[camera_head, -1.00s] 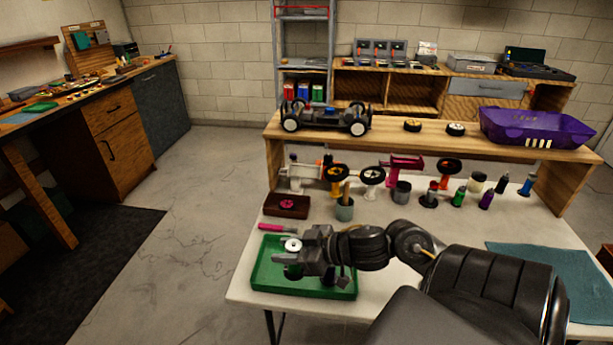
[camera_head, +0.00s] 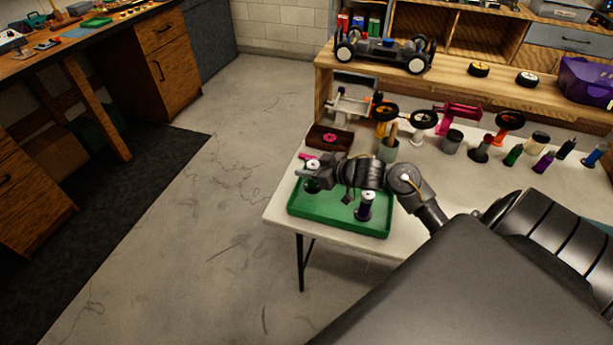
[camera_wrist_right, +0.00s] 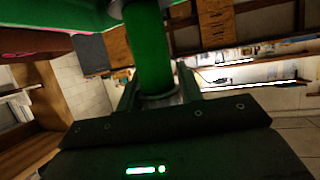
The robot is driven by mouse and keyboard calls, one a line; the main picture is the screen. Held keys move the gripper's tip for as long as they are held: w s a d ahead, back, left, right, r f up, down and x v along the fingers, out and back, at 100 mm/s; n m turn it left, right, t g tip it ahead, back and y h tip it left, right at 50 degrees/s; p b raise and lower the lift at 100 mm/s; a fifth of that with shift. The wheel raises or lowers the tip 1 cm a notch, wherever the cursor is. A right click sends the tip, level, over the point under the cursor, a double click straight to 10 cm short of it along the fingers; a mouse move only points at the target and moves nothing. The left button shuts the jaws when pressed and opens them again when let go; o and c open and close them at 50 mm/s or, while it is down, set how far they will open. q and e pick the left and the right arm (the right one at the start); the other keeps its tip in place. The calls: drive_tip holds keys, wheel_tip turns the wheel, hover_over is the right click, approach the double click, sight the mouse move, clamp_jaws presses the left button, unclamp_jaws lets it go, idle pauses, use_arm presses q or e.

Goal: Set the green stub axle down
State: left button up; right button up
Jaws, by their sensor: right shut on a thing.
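The green stub axle (camera_wrist_right: 152,50) is a green cylinder with a grey collar at its near end, seen in the right wrist view. My right gripper (camera_wrist_right: 158,92) is shut on it at that end. In the head view my right gripper (camera_head: 318,180) is over the left part of the green tray (camera_head: 340,220), with a pale round end of the held part (camera_head: 312,165) showing. Whether the axle touches the tray is hidden. A dark spool-like part with a pale top (camera_head: 365,206) stands in the tray. My left gripper is not in view.
Behind the tray are a dark red-brown box (camera_head: 330,138) and a grey cup with sticks (camera_head: 388,150). Wheels, holders and bottles line the table under the wooden shelf (camera_head: 460,85), which bears a car chassis (camera_head: 385,52). The tray's front middle is clear.

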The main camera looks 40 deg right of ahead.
drive_tip(key=shift+w+f, duration=0.3)
drive_tip(key=shift+f, duration=0.1)
drive_tip(key=shift+w+f, duration=0.1)
drive_tip(key=shift+f, duration=1.55)
drive_tip(key=shift+f, duration=0.2)
drive_tip(key=o, duration=1)
drive_tip(key=shift+r, duration=0.1)
